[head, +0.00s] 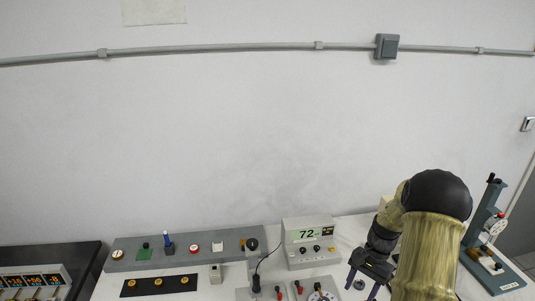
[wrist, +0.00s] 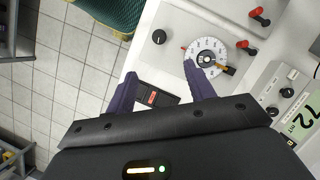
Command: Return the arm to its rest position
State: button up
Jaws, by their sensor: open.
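My gripper (head: 371,278) is in the lower right of the head view, above the white bench (head: 350,226). Its two dark purple fingers stand apart with nothing between them. In the wrist view my gripper (wrist: 160,90) points at the bench edge, near a small black device with a red display (wrist: 153,97) and a round white dial (wrist: 206,58). One fingertip overlaps the dial's edge in the picture; I cannot tell whether they touch. My arm rises at the right of the head view and hides part of the bench.
A meter reading 72 (head: 308,240) stands left of my gripper. A long grey control panel (head: 190,247) lies further left. A stand with a dark green base (head: 490,268) is at the right. A green stool seat (wrist: 108,12) is beside the bench.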

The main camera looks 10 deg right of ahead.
jog(key=s+a+r+n+t+h, duration=0.1)
jog(key=s+a+r+n+t, duration=0.1)
jog(key=s+a+r+n, duration=0.3)
jog(key=s+a+r+n+t+h, duration=0.2)
jog(key=s+a+r+n, duration=0.3)
jog(key=a, duration=0.8)
notch_tip(320, 180, up, 2)
jog(key=shift+s+r+t, duration=0.1)
jog(key=shift+s+t, duration=0.4)
jog(key=shift+t, duration=0.2)
jog(key=shift+c, duration=0.4)
jog(key=c, duration=0.3)
jog(key=shift+w, duration=0.1)
